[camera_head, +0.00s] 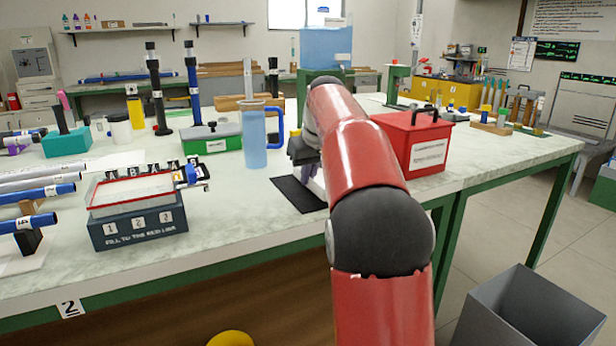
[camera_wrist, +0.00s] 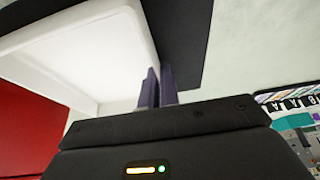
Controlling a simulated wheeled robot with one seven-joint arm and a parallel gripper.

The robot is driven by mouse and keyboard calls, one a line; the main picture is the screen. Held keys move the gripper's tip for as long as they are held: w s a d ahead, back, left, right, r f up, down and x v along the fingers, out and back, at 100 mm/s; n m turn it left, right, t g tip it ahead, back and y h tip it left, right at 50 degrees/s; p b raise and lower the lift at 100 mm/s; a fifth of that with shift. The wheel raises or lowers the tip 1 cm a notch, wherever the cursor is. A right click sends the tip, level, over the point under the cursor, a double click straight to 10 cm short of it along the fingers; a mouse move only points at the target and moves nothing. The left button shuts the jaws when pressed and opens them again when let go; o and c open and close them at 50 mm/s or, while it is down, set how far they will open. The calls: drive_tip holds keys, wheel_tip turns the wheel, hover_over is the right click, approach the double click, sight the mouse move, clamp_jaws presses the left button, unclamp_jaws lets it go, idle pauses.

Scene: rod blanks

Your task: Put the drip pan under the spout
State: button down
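The drip pan (camera_wrist: 75,50) is a white, shallow, walled tray at the upper left of the wrist view. In the head view, a sliver of it (camera_head: 318,182) shows beside my red arm. My gripper (camera_wrist: 157,88) has its dark fingers close together, one on each side of the pan's wall, and looks shut on it. In the head view the fingers are hidden. A black mat (camera_head: 298,195) lies below on the bench. A blue tank (camera_head: 325,47) stands on a green stand behind my arm; no spout is visible.
A red box (camera_head: 415,140) stands close to the right of my arm. A blue jug (camera_head: 255,138) and a green case (camera_head: 210,137) stand to the left. A dark box with a white top (camera_head: 137,225) sits at the front left. Bare bench lies left of the mat.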

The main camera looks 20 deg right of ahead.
drive_tip(key=c, duration=1.6)
unclamp_jaws()
drive_tip(key=shift+f, duration=0.1)
drive_tip(key=shift+c, duration=0.2)
drive_tip(key=shift+r, duration=0.25)
drive_tip(key=p+v, duration=0.2)
drive_tip(key=v, duration=0.9)
drive_tip(key=s+a+f, duration=0.5)
drive_tip(key=s+a, duration=0.1)
drive_tip(key=s, duration=0.4)
drive_tip(key=s+a+f, duration=0.5)
drive_tip(key=s+a, duration=0.2)
drive_tip(key=s, duration=0.3)
drive_tip(key=shift+f+m+t, duration=0.2)
drive_tip(key=shift+m+t, duration=0.1)
drive_tip(key=shift+t, duration=0.1)
drive_tip(key=shift+o, duration=0.4)
drive_tip(key=s+a+f, duration=0.2)
drive_tip(key=s+f, duration=0.7)
drive_tip(key=f, duration=0.2)
drive_tip(key=shift+s+a+f, duration=0.15)
drive_tip(key=shift+a+f, duration=0.1)
drive_tip(key=shift+a, duration=0.05)
